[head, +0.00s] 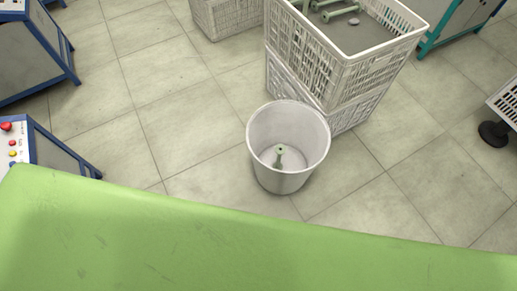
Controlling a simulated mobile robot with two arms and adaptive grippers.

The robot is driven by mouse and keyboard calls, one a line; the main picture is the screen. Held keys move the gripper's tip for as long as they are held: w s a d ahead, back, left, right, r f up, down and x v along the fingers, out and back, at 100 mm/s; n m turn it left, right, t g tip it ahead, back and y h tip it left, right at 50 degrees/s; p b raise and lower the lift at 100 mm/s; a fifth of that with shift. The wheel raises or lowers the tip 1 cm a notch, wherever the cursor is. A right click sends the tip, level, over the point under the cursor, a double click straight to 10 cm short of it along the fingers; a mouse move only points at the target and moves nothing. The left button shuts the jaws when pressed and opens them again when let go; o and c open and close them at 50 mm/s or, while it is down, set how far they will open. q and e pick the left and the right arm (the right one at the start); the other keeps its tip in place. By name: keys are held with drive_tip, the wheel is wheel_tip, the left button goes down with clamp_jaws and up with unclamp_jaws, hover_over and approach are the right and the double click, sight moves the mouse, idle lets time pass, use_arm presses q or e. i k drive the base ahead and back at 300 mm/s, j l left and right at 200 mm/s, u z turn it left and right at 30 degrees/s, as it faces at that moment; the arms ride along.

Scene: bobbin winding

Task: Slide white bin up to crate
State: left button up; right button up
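The white bin (287,183) stands upright on the tiled floor in the middle of the head view. A green bobbin (279,155) is inside it. The white crate (345,80) is behind the bin and a little to the right, on top of another white crate (350,115). Several green bobbins (340,14) and a small pale round piece lie in the top crate. The bin is close to the lower crate; I cannot tell whether they touch. Neither of my grippers is in view.
A green surface (250,245) fills the front of the view. Blue-framed machines (40,45) stand at the left, one with red and yellow buttons (8,140). Another white crate (225,15) is at the back. A white basket on a black caster (494,133) is at the right. Floor left of the bin is clear.

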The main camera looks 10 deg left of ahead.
sight(305, 134)
drive_tip(key=i+j+z, duration=0.3)
drive_tip(key=j, duration=0.3)
drive_tip(key=i+j+z, duration=0.3)
drive_tip(key=j, duration=0.4)
drive_tip(key=i+j+z, duration=0.15)
drive_tip(key=j, duration=0.25)
drive_tip(key=i+j+z, duration=0.1)
drive_tip(key=j, duration=0.3)
drive_tip(key=i+j+z, duration=0.15)
drive_tip(key=j, duration=0.25)
drive_tip(key=i, duration=0.05)
